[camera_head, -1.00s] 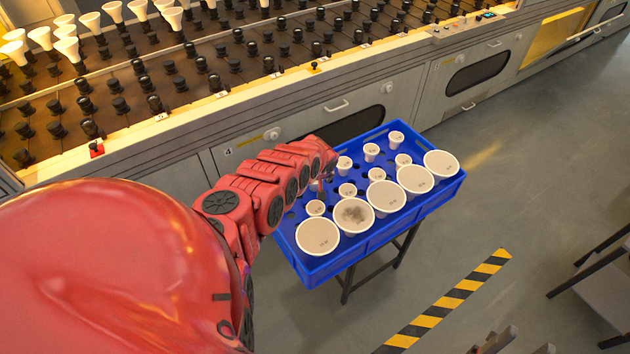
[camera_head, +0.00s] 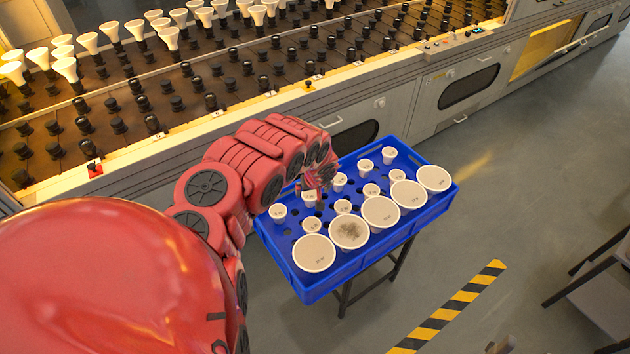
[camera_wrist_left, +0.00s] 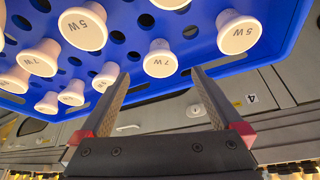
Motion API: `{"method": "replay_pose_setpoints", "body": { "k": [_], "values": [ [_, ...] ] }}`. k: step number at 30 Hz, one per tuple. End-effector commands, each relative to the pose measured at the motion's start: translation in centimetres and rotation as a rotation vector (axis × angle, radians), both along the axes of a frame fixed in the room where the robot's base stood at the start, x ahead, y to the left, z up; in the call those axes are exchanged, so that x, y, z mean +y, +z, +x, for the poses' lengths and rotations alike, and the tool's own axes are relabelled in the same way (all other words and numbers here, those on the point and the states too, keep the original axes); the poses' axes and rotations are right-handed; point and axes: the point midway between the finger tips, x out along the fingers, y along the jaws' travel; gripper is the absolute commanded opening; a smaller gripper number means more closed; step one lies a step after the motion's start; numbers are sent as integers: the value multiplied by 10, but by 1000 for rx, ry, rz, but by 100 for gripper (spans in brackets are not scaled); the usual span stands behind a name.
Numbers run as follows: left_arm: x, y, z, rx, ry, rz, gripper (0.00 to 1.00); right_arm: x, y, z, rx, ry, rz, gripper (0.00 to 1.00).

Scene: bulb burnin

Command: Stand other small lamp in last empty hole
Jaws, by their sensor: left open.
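The blue tray (camera_head: 322,288) holds several small white lamps and a row of large ones. A small lamp (camera_head: 278,213) stands at its left corner; others stand along the back and middle rows. My left gripper (camera_head: 315,195) is over the tray's left back part. In the left wrist view my left gripper (camera_wrist_left: 161,76) is open and empty, with a small lamp marked 7 W (camera_wrist_left: 160,60) just beyond its fingertips. Another small lamp, marked 5 W (camera_wrist_left: 238,34), stands to its right. Dark holes show in the tray floor; my arm hides part of it.
A large lamp (camera_head: 349,231) has a smudged face. Behind the tray is a long grey rack (camera_head: 430,105) with rows of black sockets, some holding white lamps. A grey part at the bottom edge may be my right gripper (camera_head: 502,345).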

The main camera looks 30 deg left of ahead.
Motion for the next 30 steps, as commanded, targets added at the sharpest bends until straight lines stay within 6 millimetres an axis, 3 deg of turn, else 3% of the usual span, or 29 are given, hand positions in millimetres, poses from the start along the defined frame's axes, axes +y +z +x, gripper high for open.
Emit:
{"method": "replay_pose_setpoints", "body": {
  "k": [3,11,18,30],
  "values": [
    [-5,29,-5,-3,-1,3,100,0,18,0,0,0,0,50],
    [-16,64,-18,-2,1,3,100,0,47,0,0,0,0,50],
    [-24,79,-23,-2,1,1,100,0,51,0,0,0,0,50],
    [-26,81,-25,0,1,0,100,0,52,0,0,0,0,50]
  ]
}}
